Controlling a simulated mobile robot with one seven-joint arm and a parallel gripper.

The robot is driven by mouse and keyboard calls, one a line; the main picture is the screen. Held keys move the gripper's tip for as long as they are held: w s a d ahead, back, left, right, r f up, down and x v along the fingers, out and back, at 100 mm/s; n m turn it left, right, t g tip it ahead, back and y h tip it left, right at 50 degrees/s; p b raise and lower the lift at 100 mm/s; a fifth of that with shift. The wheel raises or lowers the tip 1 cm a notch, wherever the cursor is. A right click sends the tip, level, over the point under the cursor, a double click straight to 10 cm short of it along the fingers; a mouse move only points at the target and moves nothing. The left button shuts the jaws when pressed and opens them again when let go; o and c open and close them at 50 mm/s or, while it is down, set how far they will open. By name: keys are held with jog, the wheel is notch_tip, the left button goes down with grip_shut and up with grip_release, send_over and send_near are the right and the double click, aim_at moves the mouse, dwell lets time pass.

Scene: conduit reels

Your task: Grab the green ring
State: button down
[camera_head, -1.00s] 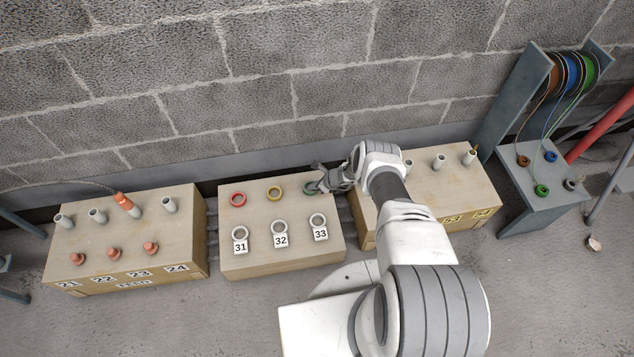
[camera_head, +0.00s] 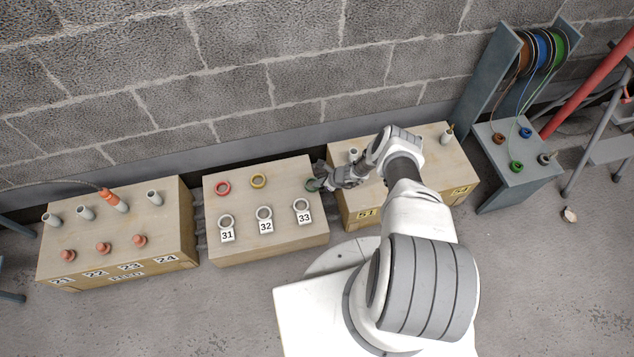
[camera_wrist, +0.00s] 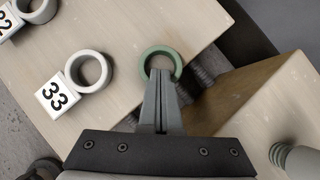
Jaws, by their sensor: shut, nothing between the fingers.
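The green ring (camera_head: 313,185) is at the right edge of the middle wooden box (camera_head: 265,247). In the wrist view the green ring (camera_wrist: 145,60) overlaps that box's edge. I cannot tell whether it rests on the box or is lifted slightly. My gripper (camera_head: 324,180) is at the ring's right side in the head view. In the wrist view my gripper (camera_wrist: 160,74) has its fingers together, the tips over the ring's near rim and opening. Nothing is pinched between them. The tips' exact contact with the ring is unclear.
A red ring (camera_head: 223,194) and yellow ring (camera_head: 259,187) lie on the same box, with grey rings near labels 31, 32 and 33 (camera_head: 303,210). A wooden box (camera_head: 347,206) with grey posts is close on the right, across a narrow gap. A block wall stands behind.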

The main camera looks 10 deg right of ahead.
jog(key=shift+r+p, duration=0.7)
jog(key=shift+r, duration=0.15)
jog(key=p+v, duration=0.9)
jog(key=v, duration=0.7)
jog(key=shift+s+d, duration=0.3)
jog(key=shift+s, duration=0.05)
jog(key=shift+r, duration=0.15)
